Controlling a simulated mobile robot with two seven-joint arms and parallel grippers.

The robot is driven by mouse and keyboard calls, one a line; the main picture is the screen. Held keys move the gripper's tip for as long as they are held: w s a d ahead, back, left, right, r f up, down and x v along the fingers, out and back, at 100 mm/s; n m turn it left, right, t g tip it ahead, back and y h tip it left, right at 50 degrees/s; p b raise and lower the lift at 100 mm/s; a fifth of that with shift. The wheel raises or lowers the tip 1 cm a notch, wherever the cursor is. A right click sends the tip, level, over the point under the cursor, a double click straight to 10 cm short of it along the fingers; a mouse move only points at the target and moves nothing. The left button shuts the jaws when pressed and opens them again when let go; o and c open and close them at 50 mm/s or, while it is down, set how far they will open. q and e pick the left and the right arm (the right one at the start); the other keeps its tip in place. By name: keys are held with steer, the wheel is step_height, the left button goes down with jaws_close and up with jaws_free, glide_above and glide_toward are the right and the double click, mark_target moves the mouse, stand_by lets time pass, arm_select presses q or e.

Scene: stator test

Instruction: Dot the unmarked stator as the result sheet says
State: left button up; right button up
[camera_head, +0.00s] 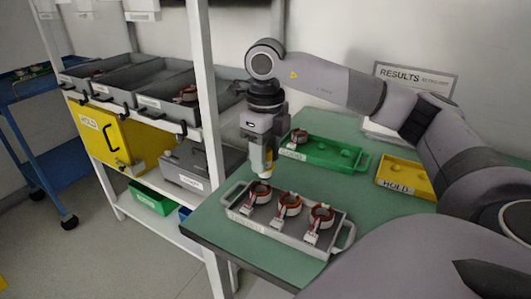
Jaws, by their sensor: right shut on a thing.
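My right gripper (262,153) points down over the left end of a grey tray on the green table. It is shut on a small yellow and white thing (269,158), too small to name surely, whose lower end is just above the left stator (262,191). I cannot tell whether they touch. A middle stator (289,204) and a right stator (321,216) sit in the same grey tray (243,226). Any dots on them are too small to make out. The results sheet (417,78) stands behind my right arm, which hides part of it; its entries are unreadable. My left gripper is out of view.
A green tray (343,169) behind holds one stator (299,137). A yellow HOLD tray (405,188) lies to its right. A shelf at left carries grey bins (149,103), one with a stator (188,93), and a yellow HOLD box (103,142). A blue cart (42,130) stands far left.

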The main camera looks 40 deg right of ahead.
steer(key=shift+f, duration=0.35)
steer(key=shift+r, duration=0.15)
step_height(320, 180, up, 6)
steer(key=p, duration=0.5)
stand_by(0.8)
